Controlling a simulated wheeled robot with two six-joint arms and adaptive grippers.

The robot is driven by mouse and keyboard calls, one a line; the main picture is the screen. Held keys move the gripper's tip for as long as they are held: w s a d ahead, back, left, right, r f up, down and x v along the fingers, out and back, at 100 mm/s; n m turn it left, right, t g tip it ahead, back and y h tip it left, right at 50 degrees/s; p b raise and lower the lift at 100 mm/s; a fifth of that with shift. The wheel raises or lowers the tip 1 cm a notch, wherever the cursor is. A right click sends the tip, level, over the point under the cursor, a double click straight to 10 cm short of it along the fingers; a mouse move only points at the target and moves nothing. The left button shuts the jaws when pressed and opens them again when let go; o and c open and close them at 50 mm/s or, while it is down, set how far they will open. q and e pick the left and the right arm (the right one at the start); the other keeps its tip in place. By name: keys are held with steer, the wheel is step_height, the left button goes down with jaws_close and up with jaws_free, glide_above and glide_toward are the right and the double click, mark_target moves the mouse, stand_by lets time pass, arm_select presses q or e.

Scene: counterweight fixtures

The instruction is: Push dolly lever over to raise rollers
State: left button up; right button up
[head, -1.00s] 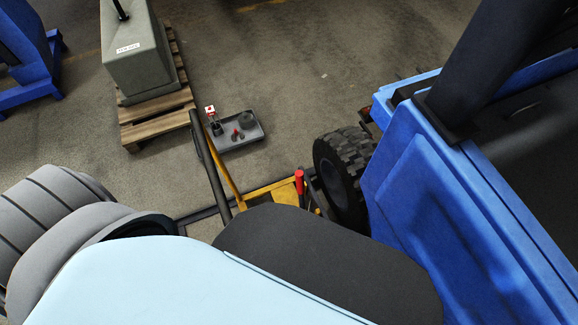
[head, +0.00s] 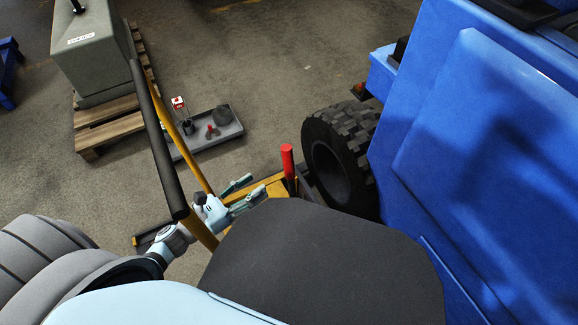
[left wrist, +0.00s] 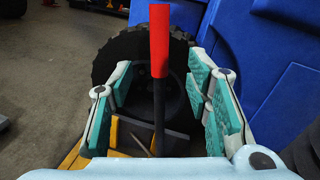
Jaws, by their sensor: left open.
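The dolly lever (head: 287,163) has a red grip and stands roughly upright on the yellow dolly (head: 266,186), beside the tyre. My left gripper (head: 246,190) is open, low by the dolly frame and to the left of the lever in the head view. In the left wrist view the lever's red grip and dark shaft (left wrist: 159,45) stand upright between the two teal-padded fingers of my left gripper (left wrist: 165,95), apart from both pads. The dolly's lower part is hidden by my own body in the head view. My right gripper is not in view.
A black tyre (head: 335,165) of the blue vehicle (head: 480,150) stands right of the lever. The dolly's black push handle (head: 155,135) rises on the left. A grey tray (head: 222,130) lies on the floor, near a pallet (head: 100,132) bearing a concrete block (head: 95,60).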

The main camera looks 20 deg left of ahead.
mark_target(285, 165)
arm_select(q)
steer(key=b+x, duration=0.1)
steer(key=x, duration=1)
steer(key=shift+w+d+b, duration=0.1)
steer(key=shift+w+b, duration=0.1)
steer(key=shift+b, duration=0.1)
steer(key=shift+w+d, duration=0.35)
steer(key=shift+w, duration=0.15)
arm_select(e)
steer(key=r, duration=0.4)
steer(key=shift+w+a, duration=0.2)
arm_select(q)
jaws_close()
